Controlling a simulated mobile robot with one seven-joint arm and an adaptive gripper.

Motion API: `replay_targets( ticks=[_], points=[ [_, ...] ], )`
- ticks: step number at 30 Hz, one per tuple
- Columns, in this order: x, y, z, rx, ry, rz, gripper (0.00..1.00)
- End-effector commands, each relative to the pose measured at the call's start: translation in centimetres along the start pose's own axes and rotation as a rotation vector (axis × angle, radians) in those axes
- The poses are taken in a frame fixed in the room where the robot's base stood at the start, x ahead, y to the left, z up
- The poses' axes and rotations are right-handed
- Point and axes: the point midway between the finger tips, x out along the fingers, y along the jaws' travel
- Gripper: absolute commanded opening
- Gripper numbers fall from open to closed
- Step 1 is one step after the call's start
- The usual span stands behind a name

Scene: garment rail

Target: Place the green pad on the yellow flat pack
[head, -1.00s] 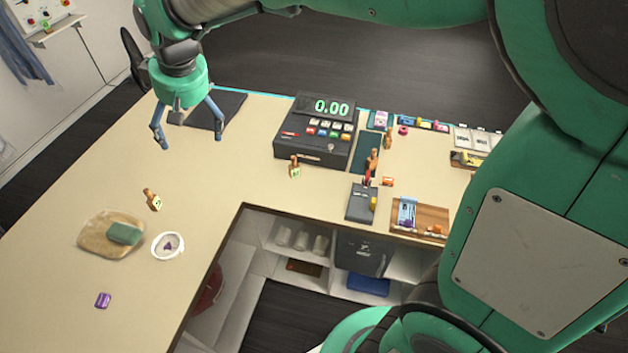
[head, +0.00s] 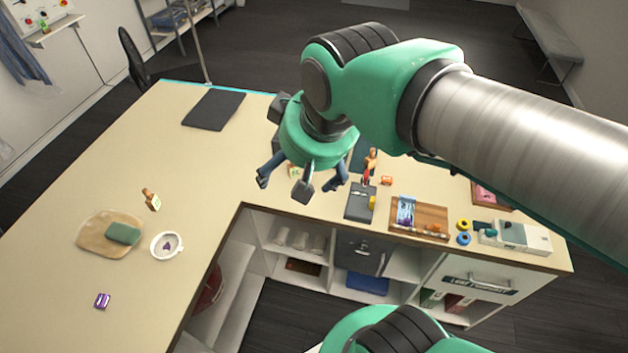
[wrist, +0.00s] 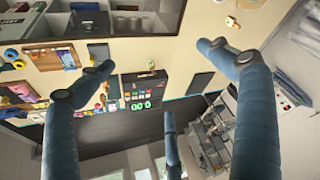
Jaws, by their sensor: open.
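The green pad (head: 123,233) lies on a flat, rounded tan-yellow pack (head: 93,239) on the left part of the counter. The pad sits toward the pack's right side, and the pack's left part is bare. I see no other yellow flat pack clearly. My gripper (head: 302,182) is open and empty above the middle of the counter, well to the right of the pad. Its spread fingers also show in the wrist view (wrist: 158,62), with nothing between them. I cannot make out the pad or the pack in the wrist view.
A dark mat (head: 213,109) lies at the back. The register shows in the wrist view (wrist: 143,88).

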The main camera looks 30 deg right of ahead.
Motion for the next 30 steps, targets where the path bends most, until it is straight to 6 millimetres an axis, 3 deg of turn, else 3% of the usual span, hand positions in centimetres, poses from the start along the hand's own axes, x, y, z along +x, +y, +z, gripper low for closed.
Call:
replay_targets(
  ticks=[3,9,23,30],
  points=[
    [-0.4,0.7,2.4,0.027,0.015,0.011,0.93],
    [-0.5,1.1,4.4,0.05,0.025,0.02,0.93],
    [-0.4,1.2,4.7,0.053,0.025,0.021,0.93],
    [1.3,1.2,5.5,0.052,0.025,0.021,0.93]
  ],
)
